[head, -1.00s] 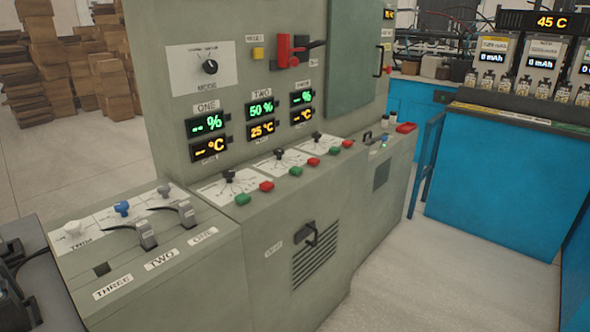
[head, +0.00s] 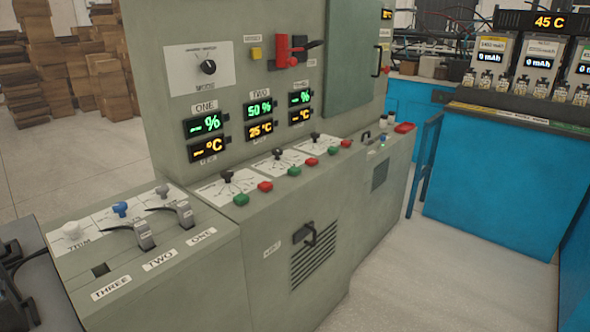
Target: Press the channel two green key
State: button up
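The channel two green key (head: 294,170) is the middle one of three green keys on the sloped ledge of the grey-green console (head: 255,245). It sits below the TWO display (head: 260,118), which shows 50 % in green and 25 °C in amber. A red key (head: 312,162) is just right of it, and a black selector knob (head: 277,153) is behind it on a white plate. Nothing touches or covers the green key. My gripper does not show clearly in the head view.
Other green keys (head: 241,200) and red keys (head: 265,186) flank the pair. Dark equipment (head: 15,290) is at the left edge. Floor (head: 400,285) is clear before the blue bench (head: 490,185).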

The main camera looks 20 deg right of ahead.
aim_at(294, 171)
jog(key=u, duration=0.3)
jog(key=i+l+u, duration=0.1)
jog(key=l+u, duration=0.35)
jog(key=i+l+u, duration=0.1)
jog(key=l+u, duration=0.6)
jog(key=l, duration=0.35)
jog(key=l+u, duration=0.15)
jog(key=l, duration=0.35)
jog(key=k+l, duration=0.1)
jog(key=l, duration=0.5)
jog(key=k+l, duration=0.1)
jog(key=l, duration=0.5)
jog(key=k+l, duration=0.1)
jog(key=l, duration=0.55)
jog(key=i+u, duration=0.05)
